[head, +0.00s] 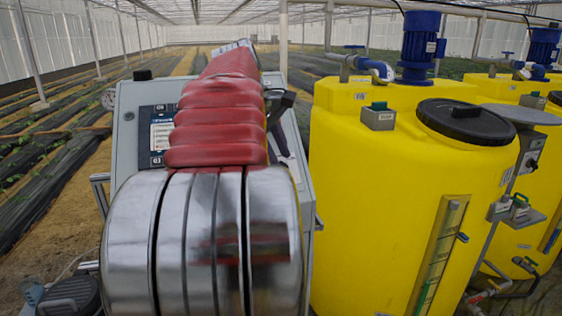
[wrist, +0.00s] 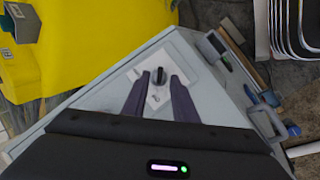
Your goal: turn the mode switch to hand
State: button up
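The mode switch (wrist: 159,76) is a small black knob on a white plate (wrist: 188,73), set on the face of a grey cabinet (wrist: 105,105) in the wrist view. My gripper (wrist: 160,80) is open, with its two dark fingers on either side of the knob in that view and a gap on each side. I cannot tell whether the fingertips reach down to the knob's depth. The lettering on the plate is too small to read. In the head view the grey cabinet (head: 130,150) stands behind my red-sleeved arm, which hides the switch.
A yellow tank (head: 370,200) with a black lid (head: 466,122) and a blue motor (head: 421,45) stands close on the right. Crop rows lie beyond.

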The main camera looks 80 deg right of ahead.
jog(key=shift+x, duration=1.3)
jog(key=shift+c, duration=0.2)
grip_shut()
